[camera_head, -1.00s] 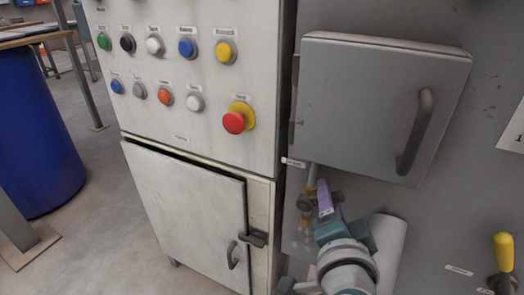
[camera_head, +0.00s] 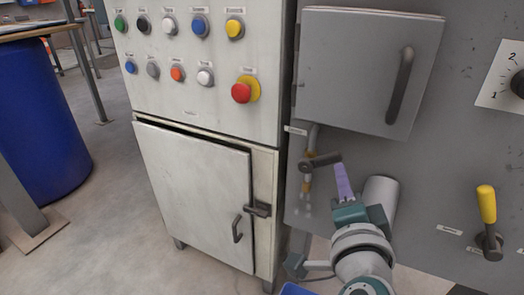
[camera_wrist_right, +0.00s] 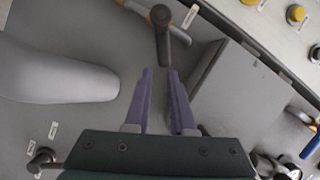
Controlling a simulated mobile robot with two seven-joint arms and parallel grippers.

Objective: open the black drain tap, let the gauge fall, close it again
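The black drain tap lever (camera_head: 324,160) sits on a thin pipe with brass fittings, below the grey box door. It lies roughly crosswise to the pipe. In the right wrist view, the lever (camera_wrist_right: 163,38) has its rounded end facing my fingertips. My right gripper (camera_head: 341,168) is just right of and below the lever's end. Its purple fingers (camera_wrist_right: 160,72) are apart with nothing visible between them. The lever end appears just beyond the tips; contact cannot be told. My left gripper and the gauge are not in view.
A grey box with a handled door (camera_head: 365,70) overhangs the tap. A pale cylinder (camera_head: 380,192) stands close behind my right gripper. A yellow-handled lever (camera_head: 486,205) is at the right.

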